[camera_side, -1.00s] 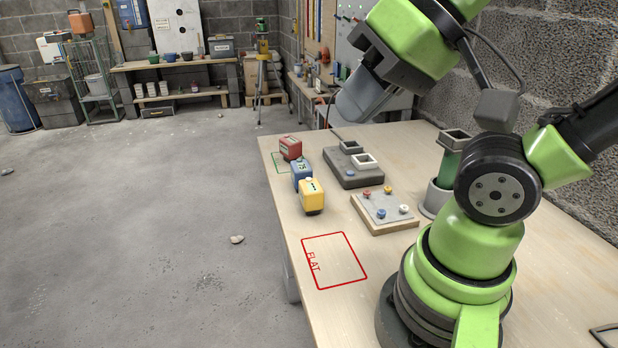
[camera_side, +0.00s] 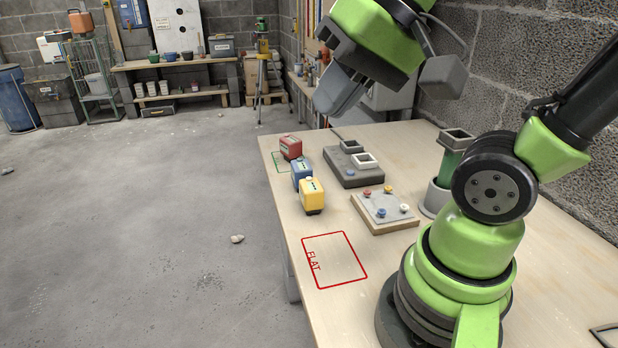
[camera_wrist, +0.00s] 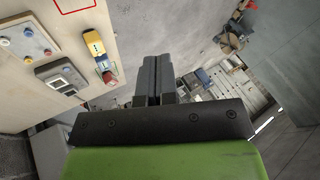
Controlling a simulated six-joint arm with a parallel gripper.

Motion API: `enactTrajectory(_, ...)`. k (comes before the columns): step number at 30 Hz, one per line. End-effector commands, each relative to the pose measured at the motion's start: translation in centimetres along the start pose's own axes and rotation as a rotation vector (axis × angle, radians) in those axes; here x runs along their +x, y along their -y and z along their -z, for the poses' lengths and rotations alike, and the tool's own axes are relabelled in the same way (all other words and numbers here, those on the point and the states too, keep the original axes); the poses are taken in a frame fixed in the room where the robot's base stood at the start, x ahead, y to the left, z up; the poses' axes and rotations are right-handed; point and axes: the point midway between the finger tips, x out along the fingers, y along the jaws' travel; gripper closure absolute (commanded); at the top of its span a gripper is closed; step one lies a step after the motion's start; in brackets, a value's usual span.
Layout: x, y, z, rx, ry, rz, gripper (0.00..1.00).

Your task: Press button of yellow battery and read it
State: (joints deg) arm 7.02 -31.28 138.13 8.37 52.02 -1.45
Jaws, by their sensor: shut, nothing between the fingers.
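The yellow battery (camera_side: 312,197) stands upright on the light wooden table, nearest of a row of three. The blue battery (camera_side: 302,175) is behind it and the red battery (camera_side: 291,148) is farthest. In the wrist view the yellow battery (camera_wrist: 94,43) is left of my fingers, with the blue (camera_wrist: 102,63) and red (camera_wrist: 108,77) ones below it. My gripper (camera_side: 322,108) is shut and empty, raised above the far end of the table. Its closed fingers also show in the wrist view (camera_wrist: 155,60), apart from the batteries.
A dark grey block with two square sockets (camera_side: 353,172) and a panel with coloured knobs (camera_side: 385,210) lie right of the batteries. A green tube (camera_side: 449,162) stands in a grey holder. A red outline marked FLAT (camera_side: 334,262) is clear.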

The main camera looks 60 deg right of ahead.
Motion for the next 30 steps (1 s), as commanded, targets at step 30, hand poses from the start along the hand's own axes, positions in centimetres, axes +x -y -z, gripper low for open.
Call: enactTrajectory(30,14.2,-15.9,17.0,1.359,0.08,0.218,1.0)
